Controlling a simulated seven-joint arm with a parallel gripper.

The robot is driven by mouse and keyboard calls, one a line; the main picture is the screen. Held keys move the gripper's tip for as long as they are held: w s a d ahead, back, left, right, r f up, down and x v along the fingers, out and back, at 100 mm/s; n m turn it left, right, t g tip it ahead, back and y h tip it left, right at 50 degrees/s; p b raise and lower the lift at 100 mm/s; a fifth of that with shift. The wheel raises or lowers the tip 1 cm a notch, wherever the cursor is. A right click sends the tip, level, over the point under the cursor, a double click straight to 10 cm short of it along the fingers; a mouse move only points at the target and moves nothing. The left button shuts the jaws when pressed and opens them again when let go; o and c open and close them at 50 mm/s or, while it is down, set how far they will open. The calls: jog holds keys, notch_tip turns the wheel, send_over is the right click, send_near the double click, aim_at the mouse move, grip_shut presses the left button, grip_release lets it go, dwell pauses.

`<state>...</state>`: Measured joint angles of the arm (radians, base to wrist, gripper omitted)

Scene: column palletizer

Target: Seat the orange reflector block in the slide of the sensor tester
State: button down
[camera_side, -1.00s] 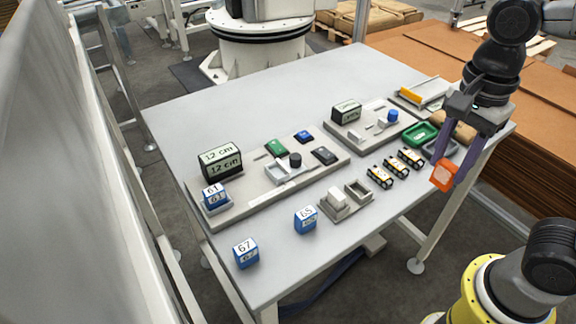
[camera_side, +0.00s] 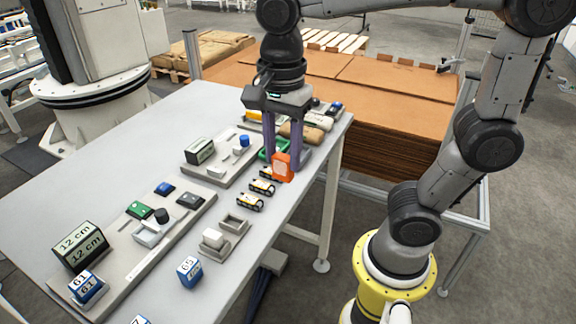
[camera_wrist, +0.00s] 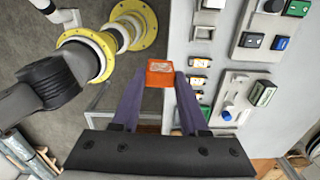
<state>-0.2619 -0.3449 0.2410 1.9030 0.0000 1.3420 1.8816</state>
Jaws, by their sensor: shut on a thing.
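The orange reflector block (camera_side: 282,167) is held between the fingertips of my gripper (camera_side: 285,160), clear of the tabletop, by the table's right edge. The orange block also shows in the wrist view (camera_wrist: 160,72), at the tips of my gripper (camera_wrist: 160,80). A grey board (camera_side: 110,283) with a "12 cm" display (camera_side: 78,245) stands at the left and looks like the sensor tester. On it are a pale slide-like carriage (camera_side: 148,236), a black knob (camera_side: 161,214) and green and blue buttons. The carriage is well left of my gripper.
A second board (camera_side: 222,172) with a display and blue knob (camera_side: 244,140) lies left of the block. Small black-and-yellow parts (camera_side: 250,203) and a grey two-pocket tray (camera_side: 236,225) holding a white block line the table's near side. Numbered blue cubes (camera_side: 189,271) stand nearer. The far-left tabletop is bare.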

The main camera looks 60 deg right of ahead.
jog(key=w+a+r, duration=0.3)
jog(key=w+a, duration=0.1)
jog(key=w, duration=0.5)
send_over(147, 236)
jog(key=shift+n, duration=0.3)
jog(key=shift+f, duration=7.4)
jog(key=shift+f, duration=0.8)
grip_release()
